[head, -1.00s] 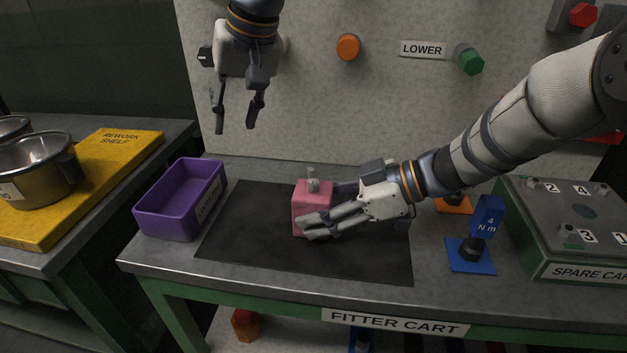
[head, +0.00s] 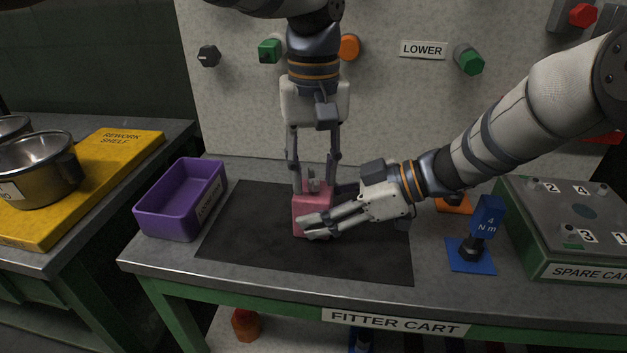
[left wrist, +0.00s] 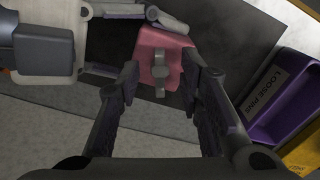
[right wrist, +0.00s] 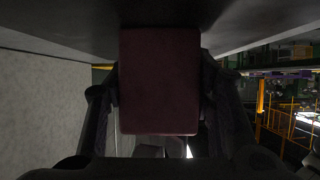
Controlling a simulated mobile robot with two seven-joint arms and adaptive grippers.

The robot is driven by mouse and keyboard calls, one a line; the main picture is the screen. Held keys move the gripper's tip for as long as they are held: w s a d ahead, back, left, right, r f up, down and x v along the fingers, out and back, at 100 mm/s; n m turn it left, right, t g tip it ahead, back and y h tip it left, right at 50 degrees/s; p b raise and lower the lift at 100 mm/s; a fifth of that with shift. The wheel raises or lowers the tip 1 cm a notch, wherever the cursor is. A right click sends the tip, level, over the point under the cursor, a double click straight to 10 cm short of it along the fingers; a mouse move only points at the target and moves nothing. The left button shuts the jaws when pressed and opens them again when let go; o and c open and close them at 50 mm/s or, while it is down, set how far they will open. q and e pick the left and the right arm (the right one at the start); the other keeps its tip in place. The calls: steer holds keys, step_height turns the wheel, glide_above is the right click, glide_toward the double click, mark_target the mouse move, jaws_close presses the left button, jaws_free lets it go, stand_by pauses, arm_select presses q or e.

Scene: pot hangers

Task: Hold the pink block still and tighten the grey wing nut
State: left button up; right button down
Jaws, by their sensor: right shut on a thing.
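The pink block (head: 312,208) stands upright on the black mat (head: 260,245) on the cart. The grey wing nut (head: 313,184) sits on top of the block; in the left wrist view the wing nut (left wrist: 159,74) shows from above. My right gripper (head: 322,210) is shut on the block's sides from the right; the block (right wrist: 160,80) fills the space between its fingers in the right wrist view. My left gripper (head: 315,186) points straight down over the block, fingers apart on either side of the wing nut. In the left wrist view a gap shows between each finger and the nut.
A purple bin (head: 180,205) stands left of the mat. A blue 4 Nm stand (head: 470,255) and the spare carrier box (head: 575,230) are on the right. The panel (head: 390,110) with hex knobs rises behind. The mat's front is clear.

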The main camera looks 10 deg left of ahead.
arm_select(q)
steer(key=shift+f, duration=0.25)
steer(key=shift+r, duration=0.1)
steer(key=shift+r, duration=1.45)
steer(key=n, duration=0.3)
steer(key=shift+n, duration=0.4)
steer(key=n, duration=0.6)
steer(key=shift+n, duration=0.3)
